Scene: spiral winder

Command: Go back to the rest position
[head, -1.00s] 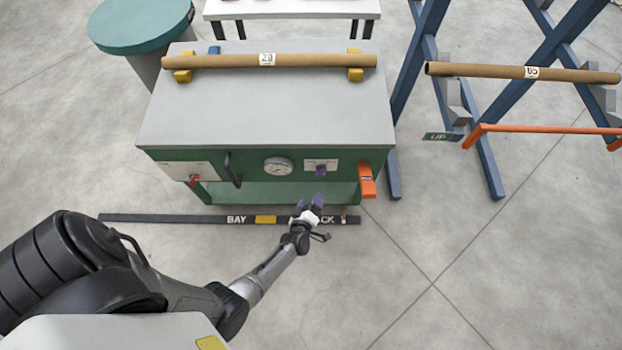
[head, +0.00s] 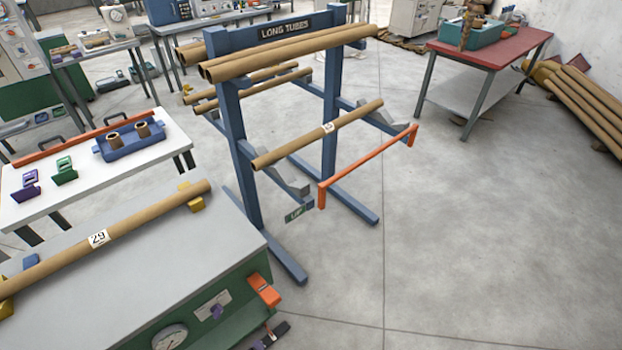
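Neither of my grippers shows in the head view now, so their state is hidden. A cardboard tube labelled 29 (head: 150,217) lies across yellow blocks on the grey top of a green cabinet (head: 190,262) at the lower left. A purple knob (head: 216,311), a round gauge (head: 170,337) and an orange lever (head: 263,289) show on the cabinet's front.
A blue rack marked LONG TUBES (head: 236,150) holds several tubes, with an orange bar (head: 366,165) at its front. A white table (head: 100,178) with a blue tray (head: 130,142) stands left. A red-topped table (head: 495,45) stands back right.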

